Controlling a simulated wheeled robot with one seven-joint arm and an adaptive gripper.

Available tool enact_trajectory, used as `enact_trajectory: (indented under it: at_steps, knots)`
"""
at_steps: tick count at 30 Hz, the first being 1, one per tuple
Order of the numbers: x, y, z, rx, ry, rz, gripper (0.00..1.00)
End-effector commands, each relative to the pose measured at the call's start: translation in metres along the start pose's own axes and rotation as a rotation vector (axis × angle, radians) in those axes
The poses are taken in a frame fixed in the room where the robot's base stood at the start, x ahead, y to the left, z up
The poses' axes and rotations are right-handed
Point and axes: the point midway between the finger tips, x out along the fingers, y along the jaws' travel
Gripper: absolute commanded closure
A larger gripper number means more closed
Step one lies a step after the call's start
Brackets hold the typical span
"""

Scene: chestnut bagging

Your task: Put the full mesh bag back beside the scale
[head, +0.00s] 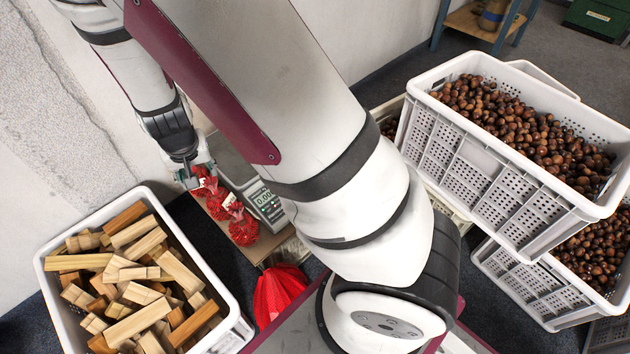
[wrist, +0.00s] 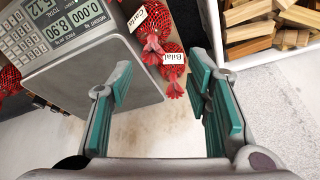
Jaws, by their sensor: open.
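My gripper (head: 194,178) is at the far left end of the small table, beside the scale. In the wrist view my gripper (wrist: 160,82) is open, with nothing between its green-padded fingers. The grey scale (head: 263,202) has a lit display; its visible pan (wrist: 112,92) is bare in the wrist view. Red mesh bags stand in a row along the scale: one tagged Bilal (wrist: 174,50), one tagged Carla (wrist: 152,22), and a nearer one (head: 243,230). The Bilal bag is just ahead of the open fingers. More red mesh (wrist: 9,78) shows across the scale. I cannot tell which bag is full.
A white crate of wood blocks (head: 238,320) stands at the lower left. White crates of chestnuts (head: 480,185) are stacked at the right. Red material (head: 278,292) lies near the table front. My arm hides part of the table. A wall bounds the left.

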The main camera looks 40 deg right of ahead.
Motion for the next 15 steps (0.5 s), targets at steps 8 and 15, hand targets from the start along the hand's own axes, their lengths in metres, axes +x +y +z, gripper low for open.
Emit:
enact_trajectory:
  at_steps: [8, 15]
  knots:
    - [-0.079, -0.003, 0.018, -0.030, -0.110, -0.114, 0.55]
    - [-0.145, 0.008, 0.043, -0.090, -0.184, -0.181, 0.55]
